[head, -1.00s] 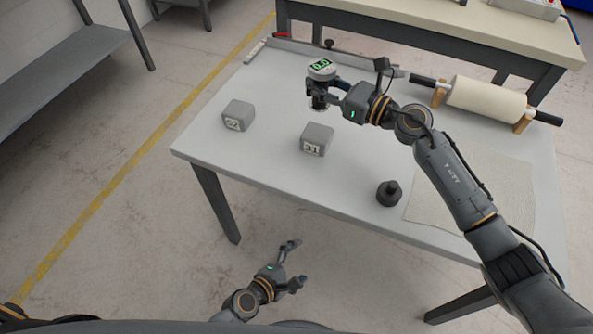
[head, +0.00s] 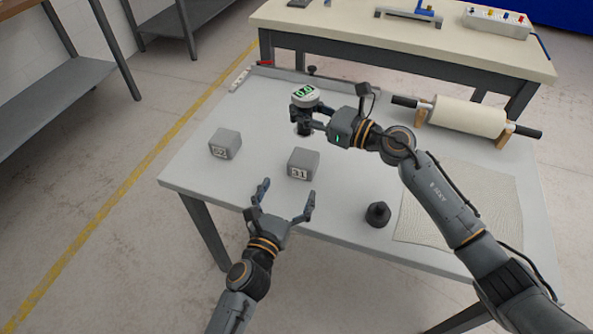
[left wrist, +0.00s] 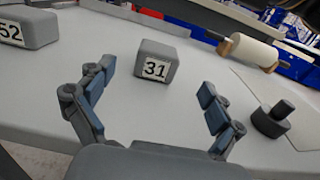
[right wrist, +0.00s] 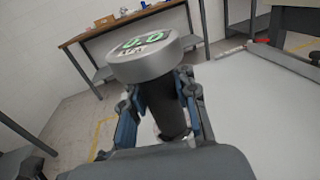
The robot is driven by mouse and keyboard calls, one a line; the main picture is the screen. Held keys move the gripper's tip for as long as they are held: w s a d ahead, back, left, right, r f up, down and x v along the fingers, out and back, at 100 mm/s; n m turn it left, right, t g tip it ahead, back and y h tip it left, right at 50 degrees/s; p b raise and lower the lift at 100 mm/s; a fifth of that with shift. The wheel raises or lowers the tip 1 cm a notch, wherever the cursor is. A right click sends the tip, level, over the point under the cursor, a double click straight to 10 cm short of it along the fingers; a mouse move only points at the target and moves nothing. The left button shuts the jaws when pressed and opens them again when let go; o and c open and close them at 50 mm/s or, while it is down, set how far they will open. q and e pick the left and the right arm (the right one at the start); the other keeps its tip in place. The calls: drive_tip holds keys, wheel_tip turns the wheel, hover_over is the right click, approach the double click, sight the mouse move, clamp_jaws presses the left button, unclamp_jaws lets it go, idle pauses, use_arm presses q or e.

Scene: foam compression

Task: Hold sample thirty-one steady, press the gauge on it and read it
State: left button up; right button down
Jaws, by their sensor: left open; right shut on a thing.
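Sample thirty-one (head: 303,163) is a grey foam block marked "31" on the white table. It also shows in the left wrist view (left wrist: 157,60), ahead of and between the open fingers. My left gripper (head: 287,197) is open and empty at the table's front edge, apart from the block. My right gripper (head: 311,125) is shut on the gauge (head: 304,97), a round-headed tool with a green display and a dark body. The gauge is held upright above the table, behind sample thirty-one. In the right wrist view the gauge (right wrist: 145,58) stands between the fingers; its display appears to read 0.0.
Another grey block (head: 225,144), marked "52", sits to the left. A black weight (head: 377,213) stands to the right, beside a pale sheet (head: 455,205). A cream roller (head: 466,116) lies at the back right. A second bench (head: 400,40) stands behind.

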sight(299, 167)
use_arm(q)
drive_tip(key=x, duration=0.9)
drive_tip(key=shift+w+d, duration=0.2)
drive_tip(key=shift+w, duration=0.15)
drive_tip(key=c, duration=1.2)
use_arm(e)
drive_tip(key=shift+m+t+h, duration=0.3)
drive_tip(key=shift+t, duration=0.1)
drive_tip(key=shift+w+f, duration=0.15)
drive_tip(key=shift+f, duration=4)
